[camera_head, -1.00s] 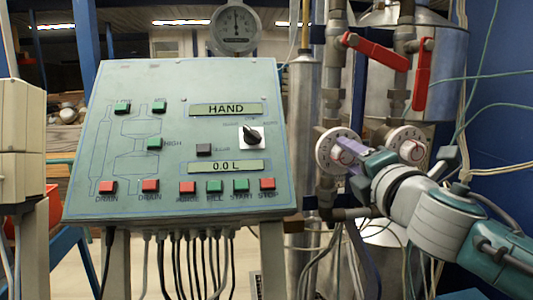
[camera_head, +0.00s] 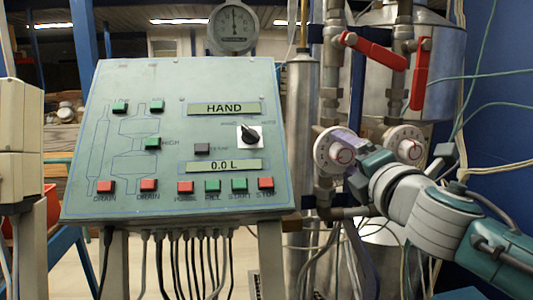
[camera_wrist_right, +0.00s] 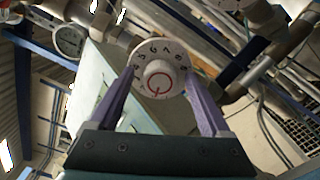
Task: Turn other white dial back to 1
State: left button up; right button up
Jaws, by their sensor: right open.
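Two white dials are on the pipes right of the control panel. The left white dial (camera_head: 326,151) has a red ring on its hub, and part of it is hidden by my right gripper (camera_head: 347,151). In the right wrist view, the numbered dial (camera_wrist_right: 158,54) is ahead of the open purple fingers of my right gripper (camera_wrist_right: 160,75), one on each side. I cannot tell whether they touch it. My left gripper is not in view.
The green control panel (camera_head: 220,135) stands to the left, with a display reading HAND and another reading 0.0 L. Red valve levers (camera_head: 376,50) hang above the dials. Pipes and a metal tank (camera_head: 445,75) stand close behind.

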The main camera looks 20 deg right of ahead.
jog(key=shift+s, duration=0.1)
jog(key=v, duration=0.9)
jog(key=shift+s+b, duration=0.3)
jog(key=shift+s, duration=0.1)
